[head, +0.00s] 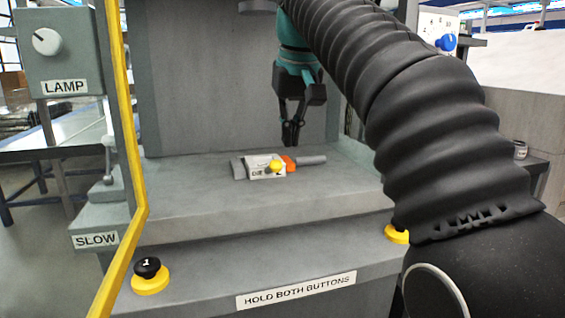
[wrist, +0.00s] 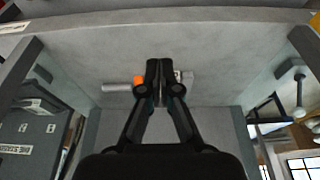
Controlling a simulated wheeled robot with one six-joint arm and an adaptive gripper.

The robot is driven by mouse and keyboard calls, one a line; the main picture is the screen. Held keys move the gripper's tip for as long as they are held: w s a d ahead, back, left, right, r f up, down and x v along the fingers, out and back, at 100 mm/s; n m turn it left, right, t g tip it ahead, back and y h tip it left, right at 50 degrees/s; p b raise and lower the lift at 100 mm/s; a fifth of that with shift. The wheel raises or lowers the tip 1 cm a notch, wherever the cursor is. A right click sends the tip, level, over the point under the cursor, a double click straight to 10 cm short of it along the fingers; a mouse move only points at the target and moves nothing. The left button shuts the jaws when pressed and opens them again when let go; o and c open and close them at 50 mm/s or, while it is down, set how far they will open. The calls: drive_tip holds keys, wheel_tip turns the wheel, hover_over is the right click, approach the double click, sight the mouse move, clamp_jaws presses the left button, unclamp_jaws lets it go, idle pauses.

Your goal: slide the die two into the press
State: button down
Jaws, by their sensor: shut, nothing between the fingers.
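The die (head: 266,167) lies on the grey press bed (head: 190,200) in the head view. My gripper (head: 291,142) is shut and empty, pointing down just behind the die in the head view. In the wrist view my gripper (wrist: 160,66) covers the die's middle, and the die's orange part (wrist: 130,78) shows beside the fingers. I cannot tell whether they touch.
A yellow bar (head: 128,130) stands at the left of the press opening. A yellow-based button (head: 150,277) sits at the front left and another (head: 397,235) at the front right. A lever (head: 108,165) marked SLOW is at the left. The bed around the die is clear.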

drive_tip(key=x, duration=0.3)
drive_tip(key=w+b+x, duration=0.1)
drive_tip(key=x, duration=0.3)
drive_tip(key=w+b+x, duration=0.1)
drive_tip(key=x, duration=0.2)
drive_tip(key=shift+a+r, duration=0.1)
drive_tip(key=shift+a, duration=0.1)
drive_tip(key=shift+w+a, duration=0.25)
drive_tip(key=shift+w, duration=0.65)
